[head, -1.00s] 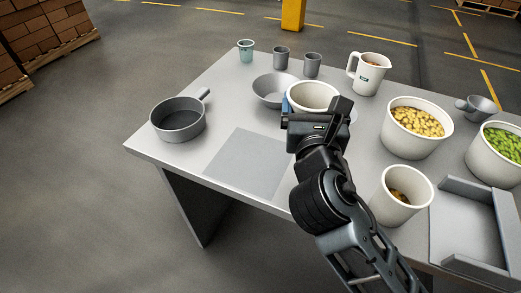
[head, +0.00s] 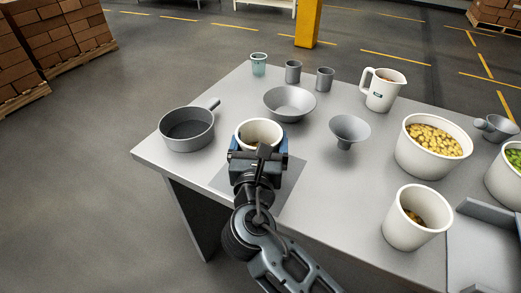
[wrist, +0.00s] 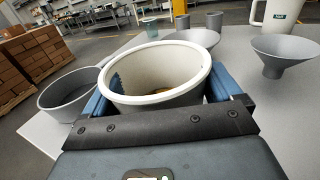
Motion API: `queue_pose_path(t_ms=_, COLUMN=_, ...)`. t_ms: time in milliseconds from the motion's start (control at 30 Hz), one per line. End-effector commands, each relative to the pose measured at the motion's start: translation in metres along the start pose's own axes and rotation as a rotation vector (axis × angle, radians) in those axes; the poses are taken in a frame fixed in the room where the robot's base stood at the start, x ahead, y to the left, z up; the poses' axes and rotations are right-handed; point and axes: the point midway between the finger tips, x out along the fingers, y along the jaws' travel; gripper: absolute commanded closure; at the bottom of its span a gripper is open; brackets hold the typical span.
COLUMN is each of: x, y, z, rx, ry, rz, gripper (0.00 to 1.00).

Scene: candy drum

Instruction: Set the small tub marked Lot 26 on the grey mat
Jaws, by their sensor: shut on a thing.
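A white tub (head: 258,131) is held between the blue fingers of my gripper (head: 259,158). In the wrist view the tub (wrist: 155,76) fills the space between the jaws and has a little brownish content at its bottom. No lot marking on it can be read. The grey mat (head: 294,186) lies under my gripper and the tub, partly hidden by them. Whether the tub touches the mat or hangs above it I cannot tell. Another white tub (head: 402,232) with brownish content stands to the right.
A grey pan (head: 186,130) stands left of the mat. A grey bowl (head: 289,103) and a funnel (head: 349,130) stand behind and to the right. A tub of yellow pieces (head: 432,146), a jug (head: 382,91) and a grey tray (head: 486,255) are farther right.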

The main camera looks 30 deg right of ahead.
Motion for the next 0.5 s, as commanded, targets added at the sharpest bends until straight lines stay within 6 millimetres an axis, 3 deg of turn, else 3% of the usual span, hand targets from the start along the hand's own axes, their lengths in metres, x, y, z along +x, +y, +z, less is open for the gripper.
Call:
queue_pose_path(t_ms=167, x=0.0, y=-0.001, z=-0.024, rx=-0.002, ry=0.0, rz=0.0, gripper=0.45)
queue_pose_path(t_ms=500, x=0.0, y=-0.001, z=-0.026, rx=-0.001, ry=-0.001, rz=0.0, gripper=0.45)
